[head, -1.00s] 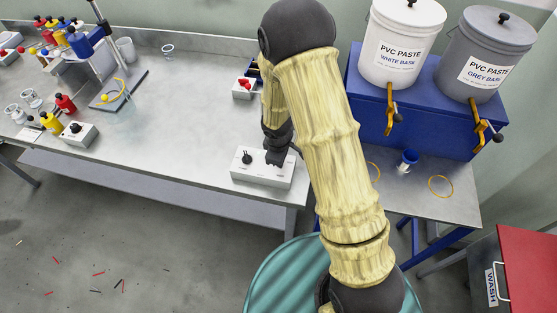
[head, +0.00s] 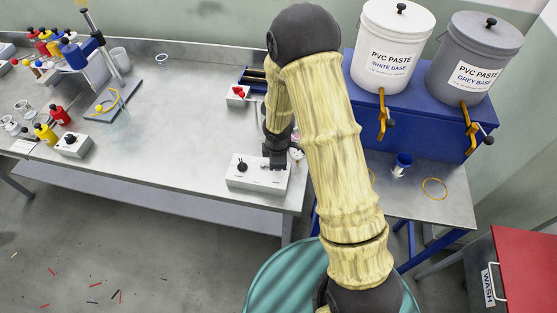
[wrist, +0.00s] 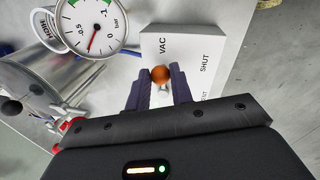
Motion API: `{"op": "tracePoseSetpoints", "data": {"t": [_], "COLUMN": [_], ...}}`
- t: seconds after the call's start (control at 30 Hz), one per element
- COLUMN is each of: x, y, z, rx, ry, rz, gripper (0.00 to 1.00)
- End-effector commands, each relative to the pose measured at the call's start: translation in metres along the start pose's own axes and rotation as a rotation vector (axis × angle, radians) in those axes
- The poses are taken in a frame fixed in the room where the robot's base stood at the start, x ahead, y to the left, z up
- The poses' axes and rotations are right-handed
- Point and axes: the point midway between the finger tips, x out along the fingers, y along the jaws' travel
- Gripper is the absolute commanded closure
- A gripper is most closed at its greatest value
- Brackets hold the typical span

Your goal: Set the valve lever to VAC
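The valve box (wrist: 222,30) is pale and carries the words VAC, SHUT and a partly hidden third label. The lever's orange ball knob (wrist: 160,74) is just below the VAC label in the wrist view. The fingers and palm hide the lever's shaft and part of the box. In the head view my gripper (head: 273,162) is over the back right part of the box (head: 258,182); the knob cannot be made out there.
A round gauge (wrist: 95,22) with a red needle and a metal cylinder (wrist: 35,75) are left of the box in the wrist view. Paste buckets (head: 393,45) stand on a blue stand at right.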

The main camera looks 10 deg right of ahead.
Motion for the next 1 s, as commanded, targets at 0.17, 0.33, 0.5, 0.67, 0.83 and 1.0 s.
{"op": "tracePoseSetpoints", "data": {"t": [0.17,0.33,0.5,0.67,0.83,1.0], "x": [-0.001,-0.001,-0.006,-0.024,-0.056,-0.091], "y": [0.002,0.001,0.002,0.002,0.002,0.002], "z": [-0.002,-0.001,-0.001,0.000,0.000,0.000], "rx": [0.000,0.001,0.003,0.004,0.004,0.003], "ry": [0.006,0.003,0.003,0.004,0.004,0.004], "rz": [0.006,0.004,0.004,0.004,0.006,0.007], "gripper": [0.57,0.57,0.57,0.57,0.57,0.57]}}
